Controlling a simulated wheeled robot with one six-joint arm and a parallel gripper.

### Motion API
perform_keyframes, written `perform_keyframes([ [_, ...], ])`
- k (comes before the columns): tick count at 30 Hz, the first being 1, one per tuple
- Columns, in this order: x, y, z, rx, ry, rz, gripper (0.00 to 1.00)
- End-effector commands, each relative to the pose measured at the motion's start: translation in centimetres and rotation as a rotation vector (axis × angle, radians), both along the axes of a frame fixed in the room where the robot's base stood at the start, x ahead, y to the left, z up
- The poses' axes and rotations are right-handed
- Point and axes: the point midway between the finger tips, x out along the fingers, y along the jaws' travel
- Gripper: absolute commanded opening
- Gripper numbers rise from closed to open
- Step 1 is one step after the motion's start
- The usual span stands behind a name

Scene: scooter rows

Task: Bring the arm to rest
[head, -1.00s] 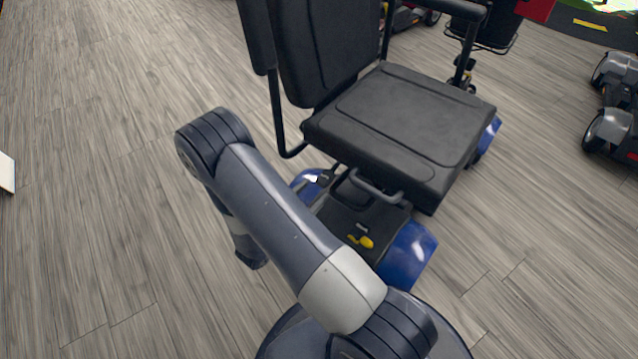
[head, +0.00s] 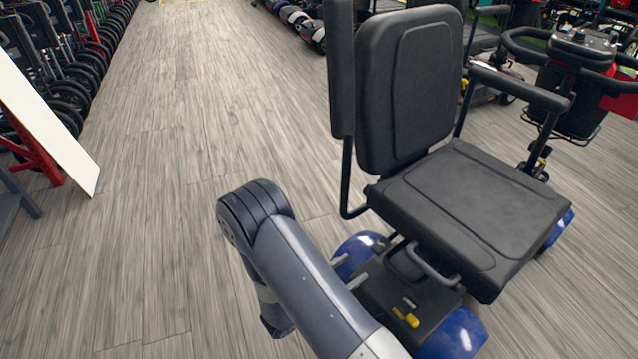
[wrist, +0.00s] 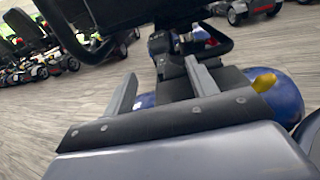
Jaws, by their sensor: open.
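My arm is folded in the lower middle of the head view, with its elbow raised beside a scooter with a black seat (head: 470,205). My gripper (wrist: 162,82) shows in the wrist view, its two grey fingers apart with nothing held between them. The scooter's dark underside and frame fill the space beyond the fingers. A blue rear fender (wrist: 283,98) and a yellow lever (wrist: 264,82) lie just right of the fingers; whether they touch my gripper I cannot tell.
A row of wheeled devices (head: 65,65) lines the left, near a white leaning panel (head: 45,125) and a red stand (head: 35,150). More scooters (head: 305,25) stand at the back. The wood floor (head: 190,110) is clear between the left row and the black-seat scooter.

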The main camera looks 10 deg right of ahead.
Motion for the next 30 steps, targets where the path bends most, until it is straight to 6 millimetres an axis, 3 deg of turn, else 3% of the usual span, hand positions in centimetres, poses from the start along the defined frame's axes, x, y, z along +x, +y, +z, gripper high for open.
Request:
perform_keyframes([
  [18, 4.1, -7.9, 0.0, -0.001, -0.003, -0.003, 0.55],
  [23, 4.8, -9.1, 0.0, -0.001, -0.003, -0.002, 0.55],
  [30, 4.7, -8.9, 0.7, -0.001, -0.002, 0.001, 0.55],
])
